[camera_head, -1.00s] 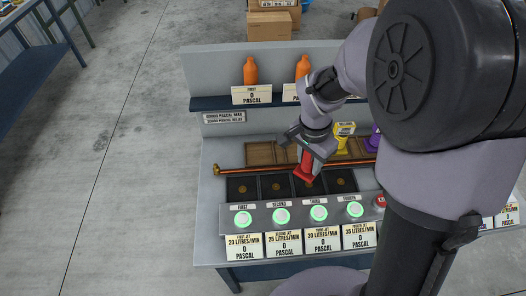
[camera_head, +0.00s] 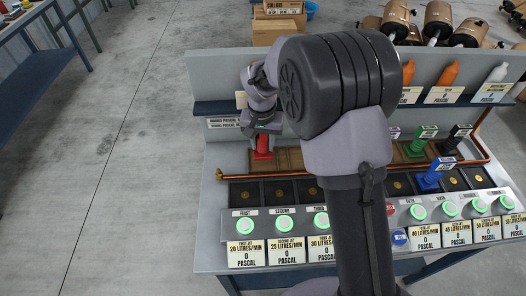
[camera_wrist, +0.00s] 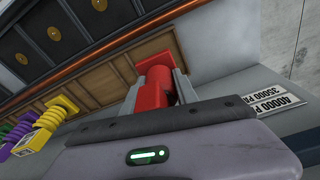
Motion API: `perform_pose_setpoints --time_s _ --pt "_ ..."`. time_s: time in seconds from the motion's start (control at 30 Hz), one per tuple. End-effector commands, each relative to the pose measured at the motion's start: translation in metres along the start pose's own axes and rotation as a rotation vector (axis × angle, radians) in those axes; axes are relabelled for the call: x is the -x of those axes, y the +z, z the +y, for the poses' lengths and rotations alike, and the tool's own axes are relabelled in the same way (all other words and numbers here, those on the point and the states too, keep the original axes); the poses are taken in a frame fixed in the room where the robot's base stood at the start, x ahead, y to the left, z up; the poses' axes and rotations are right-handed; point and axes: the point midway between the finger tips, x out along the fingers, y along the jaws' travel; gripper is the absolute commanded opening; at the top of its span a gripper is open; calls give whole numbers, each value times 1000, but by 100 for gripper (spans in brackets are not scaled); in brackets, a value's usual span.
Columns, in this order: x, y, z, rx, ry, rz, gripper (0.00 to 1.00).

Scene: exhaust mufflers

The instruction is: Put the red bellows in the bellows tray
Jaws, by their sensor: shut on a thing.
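My gripper (camera_head: 262,132) is shut on the red bellows (camera_head: 263,147) at the left end of the brown wooden bellows tray (camera_head: 289,158). In the wrist view the red bellows (camera_wrist: 155,85) sits between the fingers of my gripper (camera_wrist: 158,92), over or in the tray's end compartment. I cannot tell whether its base touches the tray. The tray (camera_wrist: 88,84) shows wooden compartments there, with yellow bellows (camera_wrist: 52,117), purple bellows (camera_wrist: 30,133) and green bellows standing further along. My arm hides the middle of the tray in the head view.
A copper pipe (camera_head: 240,176) runs in front of the tray. Dark jet squares (camera_head: 280,191) and lit green buttons (camera_head: 284,222) lie nearer. Blue bellows (camera_head: 430,178) stand on the jet row at right. A shelf (camera_head: 218,107) with orange bottles (camera_head: 448,73) rises behind.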

Motion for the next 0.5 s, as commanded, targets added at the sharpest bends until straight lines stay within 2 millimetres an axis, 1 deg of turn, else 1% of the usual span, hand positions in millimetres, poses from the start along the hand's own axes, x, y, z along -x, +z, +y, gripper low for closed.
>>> perform_pose_setpoints --time_s 0.1,0.17,0.37,0.5 --pt "-24 3 0 0 0 -1 0" --pt "-34 4 0 -1 0 -1 0" --pt "-32 4 0 -1 0 1 0" --pt "-36 4 0 -1 0 1 0"
